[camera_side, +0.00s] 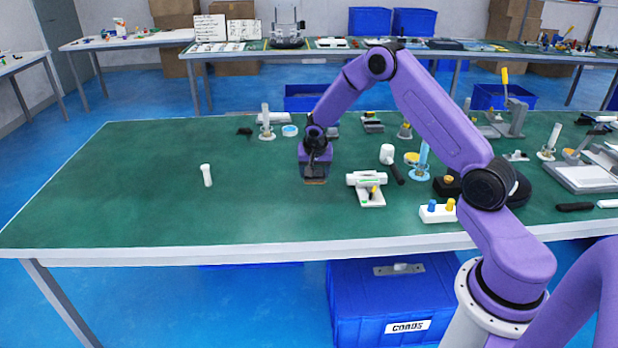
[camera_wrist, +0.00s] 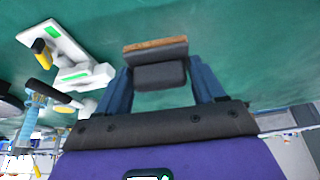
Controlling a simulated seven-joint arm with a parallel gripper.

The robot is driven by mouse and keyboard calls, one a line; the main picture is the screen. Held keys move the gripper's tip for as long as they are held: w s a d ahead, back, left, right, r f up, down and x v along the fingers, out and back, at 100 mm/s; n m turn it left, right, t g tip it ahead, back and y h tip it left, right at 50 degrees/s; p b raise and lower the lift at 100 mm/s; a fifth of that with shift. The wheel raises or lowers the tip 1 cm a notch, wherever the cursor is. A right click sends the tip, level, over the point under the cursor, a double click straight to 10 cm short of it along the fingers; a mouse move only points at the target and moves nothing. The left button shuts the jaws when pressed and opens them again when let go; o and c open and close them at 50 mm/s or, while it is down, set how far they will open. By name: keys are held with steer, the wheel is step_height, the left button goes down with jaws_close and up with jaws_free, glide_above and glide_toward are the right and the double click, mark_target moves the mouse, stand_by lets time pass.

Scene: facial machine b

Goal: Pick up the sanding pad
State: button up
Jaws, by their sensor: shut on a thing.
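The sanding pad (camera_wrist: 155,46) is a dark grey block with a tan-brown face along one edge. In the wrist view it sits between the two blue fingers of my gripper (camera_wrist: 162,76), which is shut on it. In the side view my gripper (camera_side: 315,167) points down over the green table, left of the white fixture. The pad's tan edge (camera_side: 315,181) shows at the bottom of the gripper there, and the fingers hide much of the rest. I cannot tell from the side view whether the pad touches the table.
A white fixture (camera_side: 368,187) with a green strip and a white-headed mallet (camera_side: 388,155) lie to the right. A white cylinder (camera_side: 206,175) stands to the left. Several tools crowd the table's back and right. The green table (camera_side: 120,205) is mostly clear at left and front.

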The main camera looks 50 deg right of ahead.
steer(key=s+a+r, duration=0.2)
steer(key=s+r, duration=0.2)
steer(key=s, duration=0.5)
steer(key=shift+a+r, duration=0.25)
steer(key=shift+a, duration=0.1)
